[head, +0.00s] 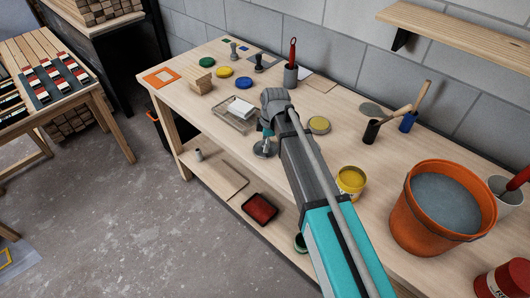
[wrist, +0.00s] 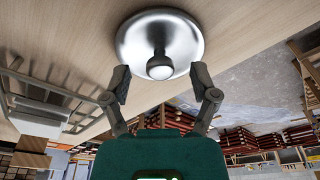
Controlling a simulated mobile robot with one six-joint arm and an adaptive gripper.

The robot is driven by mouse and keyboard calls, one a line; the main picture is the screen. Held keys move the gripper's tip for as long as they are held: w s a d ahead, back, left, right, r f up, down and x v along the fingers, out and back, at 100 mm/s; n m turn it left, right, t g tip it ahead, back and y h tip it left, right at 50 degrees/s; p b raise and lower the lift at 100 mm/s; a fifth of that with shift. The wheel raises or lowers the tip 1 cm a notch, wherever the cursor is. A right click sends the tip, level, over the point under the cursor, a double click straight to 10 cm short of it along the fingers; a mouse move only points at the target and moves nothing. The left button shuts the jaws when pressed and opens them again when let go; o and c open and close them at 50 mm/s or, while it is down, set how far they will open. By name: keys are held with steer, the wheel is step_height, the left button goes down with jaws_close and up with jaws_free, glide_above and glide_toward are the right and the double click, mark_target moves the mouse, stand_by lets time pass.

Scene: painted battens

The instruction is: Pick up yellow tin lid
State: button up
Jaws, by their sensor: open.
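A yellow disc (head: 244,83) lies flat on the workbench, in a row with a blue disc (head: 224,72) and a green disc (head: 207,62). A dull yellow round lid with a paler rim (head: 319,125) lies right of my arm. I cannot tell which is the tin lid. My gripper (head: 267,131) is open and empty, pointing down near the bench's front edge, apart from both. A shiny silver round piece with a knob (head: 265,149) is below it. In the wrist view this silver piece (wrist: 187,38) lies just ahead of my open fingers (wrist: 160,84); no yellow disc shows there.
A yellow paint tin (head: 350,181) and an orange bucket (head: 436,205) stand to the right. A cup with a red-handled tool (head: 291,76) stands behind. A wooden shelf (head: 460,30) juts from the wall.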

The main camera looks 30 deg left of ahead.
steer(key=shift+a+f+b, duration=0.1)
steer(key=shift+f+b, duration=0.25)
steer(key=shift+f, duration=0.2)
steer(key=c, duration=1)
